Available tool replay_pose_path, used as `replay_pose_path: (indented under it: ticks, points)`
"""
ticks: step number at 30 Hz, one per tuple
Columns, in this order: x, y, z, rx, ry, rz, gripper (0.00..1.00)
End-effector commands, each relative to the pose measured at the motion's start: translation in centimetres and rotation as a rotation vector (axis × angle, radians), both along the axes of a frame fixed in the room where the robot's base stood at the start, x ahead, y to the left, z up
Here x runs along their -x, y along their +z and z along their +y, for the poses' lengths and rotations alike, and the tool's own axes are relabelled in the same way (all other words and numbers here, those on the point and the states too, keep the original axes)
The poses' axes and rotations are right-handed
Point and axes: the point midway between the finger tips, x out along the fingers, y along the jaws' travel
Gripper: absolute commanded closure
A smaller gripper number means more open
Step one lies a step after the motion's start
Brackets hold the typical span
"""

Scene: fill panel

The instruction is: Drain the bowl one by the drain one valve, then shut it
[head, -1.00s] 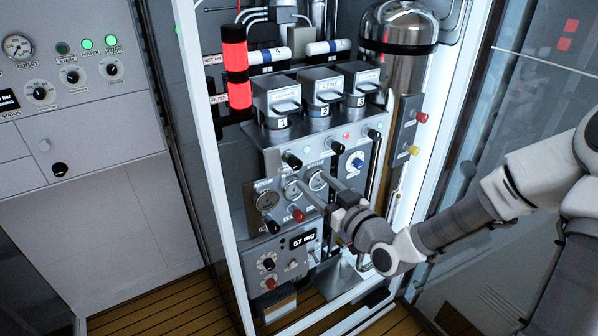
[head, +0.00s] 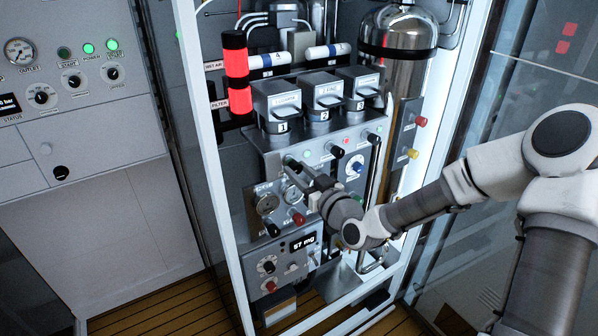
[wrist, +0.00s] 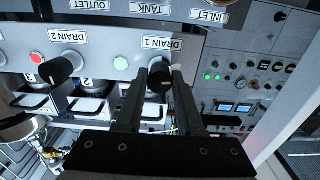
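Bowl one (head: 277,112), the leftmost of three numbered grey units, stands on the panel in the head view. The drain one valve is a black knob (wrist: 160,82) by the "DRAIN 1" label in the inverted wrist view. My gripper (wrist: 160,72) has its two fingers apart, one on each side of this knob; I cannot tell whether they touch it. In the head view my gripper (head: 291,165) reaches the panel below bowl one and partly hides the knob. Bowl one's contents do not show.
The drain two knob (wrist: 62,70) and a green lamp (wrist: 121,63) are beside it. Bowls two (head: 322,100) and three (head: 360,90) stand alongside. The white cabinet frame (head: 212,190) is at left.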

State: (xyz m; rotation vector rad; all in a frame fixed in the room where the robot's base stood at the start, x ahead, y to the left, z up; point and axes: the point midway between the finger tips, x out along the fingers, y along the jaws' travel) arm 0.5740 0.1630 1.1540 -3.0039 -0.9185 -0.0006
Motion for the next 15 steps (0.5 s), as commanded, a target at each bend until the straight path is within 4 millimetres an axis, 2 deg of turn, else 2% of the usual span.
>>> replay_pose_path:
  ticks: [1, 5, 6, 15]
  points:
    - [0.01, 0.0, 0.0, 0.0, 0.0, 0.0, 0.75]
    - [0.03, 0.0, 0.01, 0.0, 0.001, 0.0, 0.98]
    - [0.03, 0.0, 0.01, 0.0, 0.001, 0.0, 1.0]
    - [0.04, -0.03, 0.01, -0.013, 0.001, 0.009, 1.0]
